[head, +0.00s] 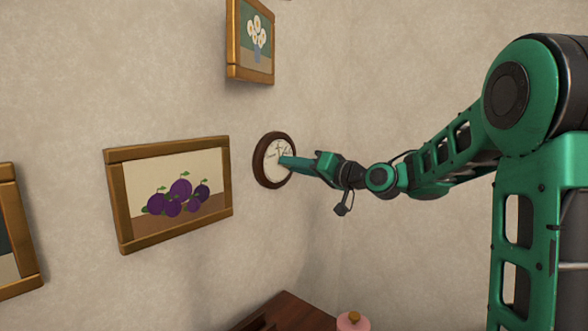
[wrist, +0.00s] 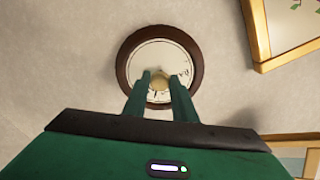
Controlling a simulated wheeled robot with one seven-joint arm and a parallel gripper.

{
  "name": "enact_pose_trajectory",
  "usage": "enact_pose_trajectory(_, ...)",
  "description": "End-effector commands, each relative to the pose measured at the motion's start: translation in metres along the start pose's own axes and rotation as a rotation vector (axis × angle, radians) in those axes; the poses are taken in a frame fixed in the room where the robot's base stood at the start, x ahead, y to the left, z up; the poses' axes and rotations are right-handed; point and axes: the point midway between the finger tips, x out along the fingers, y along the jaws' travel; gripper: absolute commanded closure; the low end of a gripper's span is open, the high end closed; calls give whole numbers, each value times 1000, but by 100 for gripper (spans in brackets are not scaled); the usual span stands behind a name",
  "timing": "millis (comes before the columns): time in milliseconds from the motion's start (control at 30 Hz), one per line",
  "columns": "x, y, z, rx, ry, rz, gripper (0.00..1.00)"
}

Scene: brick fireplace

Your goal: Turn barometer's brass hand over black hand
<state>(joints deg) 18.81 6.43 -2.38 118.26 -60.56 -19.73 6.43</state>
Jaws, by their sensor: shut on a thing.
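The barometer (head: 257,165) hangs on the wall, a round dial with a dark brown wooden rim and a pale face. In the wrist view its rim (wrist: 125,62) surrounds the face, seen nearly straight on. My gripper (head: 284,160) reaches the dial from the right. In the wrist view my gripper (wrist: 160,79) is shut on a small brass knob (wrist: 160,77) at the dial's middle. Thin dark marks show on the face, but the fingers cover part of it. I cannot make out clearly where the brass hand and the black hand point.
A framed plum picture (head: 168,152) hangs left of the barometer, and a framed flower picture (head: 233,45) above it. A wooden cabinet (head: 290,312) with a pink lidded jar (head: 352,322) stands below. The wall around the barometer's right side is bare.

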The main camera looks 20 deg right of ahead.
Motion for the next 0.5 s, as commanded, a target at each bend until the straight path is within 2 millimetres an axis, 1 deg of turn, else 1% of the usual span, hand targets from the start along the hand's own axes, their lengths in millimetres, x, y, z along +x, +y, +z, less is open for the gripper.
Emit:
enact_pose_trajectory(33, -2, 5, -4, 41, 8, 11, 98)
enact_pose_trajectory(500, -2, 5, -4, 482, 11, 10, 98)
